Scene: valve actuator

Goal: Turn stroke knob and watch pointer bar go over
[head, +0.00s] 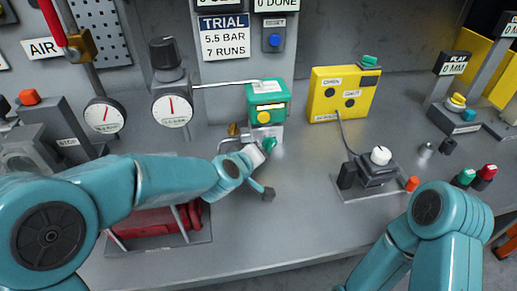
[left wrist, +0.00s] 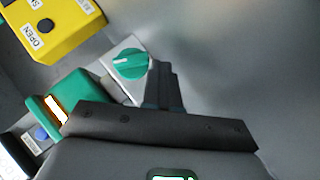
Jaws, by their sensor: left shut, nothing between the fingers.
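The green knob (left wrist: 130,65) with a white mark sits on a pale plate in the left wrist view. It shows small in the head view (head: 269,145), below the green box (head: 283,97). I take it for the stroke knob. The green box has a lit white and orange window (left wrist: 55,108); whether the pointer bar is in it I cannot tell. My left gripper (left wrist: 164,75) is shut and empty, its fingers close beside the knob's right side in the wrist view; contact is unclear. My right arm is at the lower right of the head view, its gripper out of frame.
A yellow box (head: 327,106) stands right of the green box. Two round gauges (head: 172,109) are to the left. A white-topped knob (head: 380,155) on a dark base stands to the right. The bench between (head: 310,200) is clear.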

